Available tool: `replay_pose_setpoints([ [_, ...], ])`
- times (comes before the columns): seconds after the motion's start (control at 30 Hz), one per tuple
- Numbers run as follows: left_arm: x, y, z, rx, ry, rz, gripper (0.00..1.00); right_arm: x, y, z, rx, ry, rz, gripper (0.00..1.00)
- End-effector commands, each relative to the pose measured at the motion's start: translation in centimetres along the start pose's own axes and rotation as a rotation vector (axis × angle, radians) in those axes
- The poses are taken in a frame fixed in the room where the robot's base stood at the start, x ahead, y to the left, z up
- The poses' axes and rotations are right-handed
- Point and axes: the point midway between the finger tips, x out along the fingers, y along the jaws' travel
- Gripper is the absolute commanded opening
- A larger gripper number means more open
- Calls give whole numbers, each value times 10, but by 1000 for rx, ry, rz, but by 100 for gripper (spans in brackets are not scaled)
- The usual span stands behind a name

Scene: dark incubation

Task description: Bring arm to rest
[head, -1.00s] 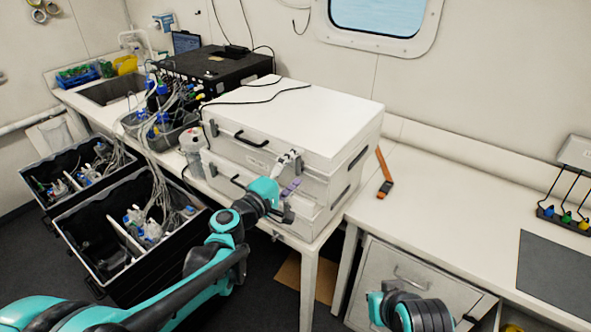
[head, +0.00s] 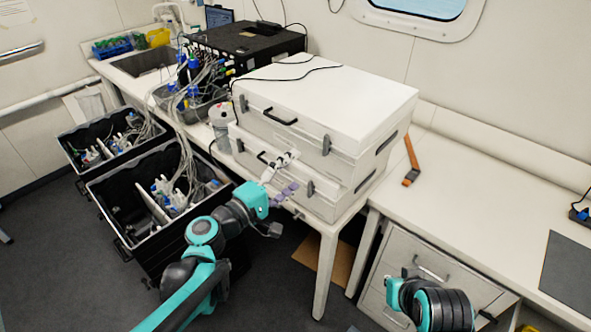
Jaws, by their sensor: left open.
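My left arm reaches in from the bottom. Its gripper (head: 286,175) is open and empty, with one pale finger and one purple-grey finger in front of the lower white case (head: 330,200). Whether it touches the case front cannot be told. A second white case with a dark handle (head: 280,117) is stacked on top, its lid (head: 330,85) closed. Part of my right arm (head: 435,303) shows at the lower right, and its gripper fingers are not visible.
Two black bins (head: 125,240) with bottles and tubing stand on the floor at left. A black box (head: 250,45) sits behind the cases. An orange-brown tool (head: 411,160) lies on the right counter (head: 460,180), otherwise mostly clear. Drawers (head: 430,265) are below.

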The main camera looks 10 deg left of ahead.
Motion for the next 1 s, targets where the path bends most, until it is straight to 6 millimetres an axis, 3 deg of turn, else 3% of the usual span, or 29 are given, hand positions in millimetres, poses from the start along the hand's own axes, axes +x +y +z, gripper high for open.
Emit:
replay_pose_setpoints([
  [0.37,-2,-5,5,30,-9,-27,81,1,0,1,0,0,0,0],
  [0.53,-22,-42,34,237,-71,-219,81,8,0,5,0,0,0,0],
  [0.7,-78,-105,55,565,-162,-541,81,16,0,12,0,0,0,0],
  [0.8,-120,-136,52,748,-205,-731,81,21,0,15,0,0,0,0],
  [1.0,-190,-167,32,1008,-251,-1014,81,26,0,19,0,0,0,0],
])
